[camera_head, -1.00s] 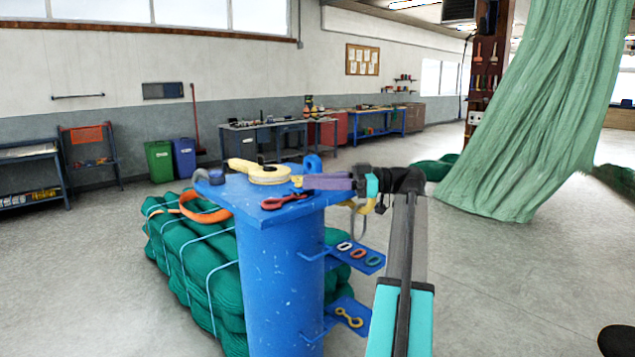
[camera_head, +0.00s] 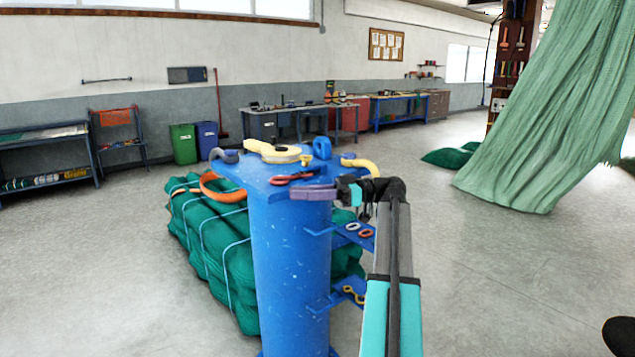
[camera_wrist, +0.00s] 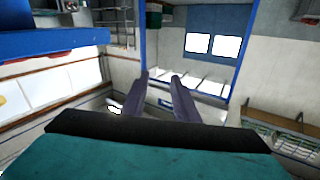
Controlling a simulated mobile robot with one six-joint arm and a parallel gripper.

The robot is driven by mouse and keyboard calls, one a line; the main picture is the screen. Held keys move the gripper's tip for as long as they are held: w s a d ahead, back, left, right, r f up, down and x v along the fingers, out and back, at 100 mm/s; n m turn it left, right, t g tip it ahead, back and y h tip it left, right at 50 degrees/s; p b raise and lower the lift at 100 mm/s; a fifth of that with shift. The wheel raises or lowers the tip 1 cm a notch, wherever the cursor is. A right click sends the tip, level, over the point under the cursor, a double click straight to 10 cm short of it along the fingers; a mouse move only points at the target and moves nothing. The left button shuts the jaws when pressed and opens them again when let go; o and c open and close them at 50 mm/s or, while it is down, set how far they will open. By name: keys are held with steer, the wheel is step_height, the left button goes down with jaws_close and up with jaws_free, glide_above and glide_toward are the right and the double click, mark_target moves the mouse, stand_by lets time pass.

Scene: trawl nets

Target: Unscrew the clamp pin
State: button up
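The blue post (camera_head: 290,260) stands upright with a blue top plate (camera_head: 255,176). On the plate lies a cream-yellow clamp-like piece (camera_head: 272,151). A small yellow piece (camera_head: 305,160) stands beside it; I cannot tell whether it is the clamp pin. A red shackle (camera_head: 292,178) lies near the front edge. My gripper (camera_head: 302,193), with purple fingers, is at the plate's front right edge, apart from the yellow piece. In the wrist view my gripper (camera_wrist: 160,77) is open with nothing between its fingers, and a blue surface (camera_wrist: 60,42) shows at upper left.
A blue ring (camera_head: 321,147), a grey shackle (camera_head: 224,155) and a yellow hook-like piece (camera_head: 364,166) are around the plate. Side shelves on the post hold links (camera_head: 366,233). A green net bundle (camera_head: 205,235) lies behind; a net (camera_head: 545,120) hangs right.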

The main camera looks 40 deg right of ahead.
steer(key=w+a+f+g, duration=0.1)
steer(key=w+a+f, duration=0.2)
steer(key=a+f, duration=0.35)
steer(key=w+a+f+g, duration=0.2)
steer(key=w+a+f, duration=0.2)
steer(key=a+f, duration=0.3)
steer(key=s+a+f+m+g+h, duration=0.1)
steer(key=s+a+f+m+g, duration=0.15)
steer(key=a+f, duration=1.25)
steer(key=s+a+f+m+g, duration=0.1)
steer(key=s+a+f+g, duration=0.25)
steer(key=a+f, duration=1.2)
steer(key=s+a+f+m+g+h, duration=0.1)
steer(key=s+a+f+g+h, duration=0.15)
steer(key=s+f, duration=0.8)
steer(key=s+a+f+m+g+h, duration=0.1)
steer(key=s+a+f+g+h, duration=0.2)
steer(key=s+f, duration=0.75)
steer(key=s+d+f+m+g+h, duration=0.1)
steer(key=s+d+f+m+h, duration=0.3)
steer(key=s+d+f+h, duration=0.4)
steer(key=shift+s+d+f+g, duration=0.35)
steer(key=shift+s+d+f, duration=1.25)
steer(key=shift+d+f, duration=0.45)
steer(key=shift+o, duration=0.5)
steer(key=shift+s+a+f, duration=0.1)
